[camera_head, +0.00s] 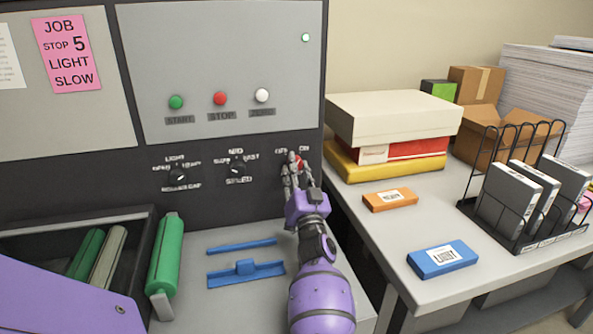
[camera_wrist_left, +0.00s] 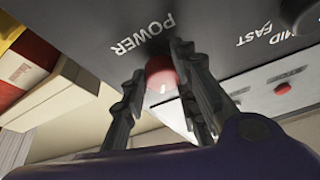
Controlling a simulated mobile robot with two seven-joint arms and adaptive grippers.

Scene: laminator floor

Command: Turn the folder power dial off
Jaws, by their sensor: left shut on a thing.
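The folder power dial (camera_wrist_left: 161,77) is a red knob on the dark lower panel, next to the word POWER in the left wrist view. In the head view only a bit of its red (camera_head: 299,162) shows behind the fingers. My left gripper (camera_head: 295,168) reaches the panel there. In the left wrist view the left gripper's fingers (camera_wrist_left: 160,90) stand one on each side of the red knob and are shut on it. Which setting the dial points to is hidden or too small to tell. My right gripper is not in view.
Two black dials (camera_head: 177,177) (camera_head: 237,168) sit left of the gripper. Green, red and white buttons are above. A table (camera_head: 408,215) at right holds stacked boxes (camera_head: 392,118), an orange box (camera_head: 389,200), a blue box (camera_head: 442,259) and a wire rack (camera_head: 517,231). An open bin (camera_head: 140,235) stands lower left.

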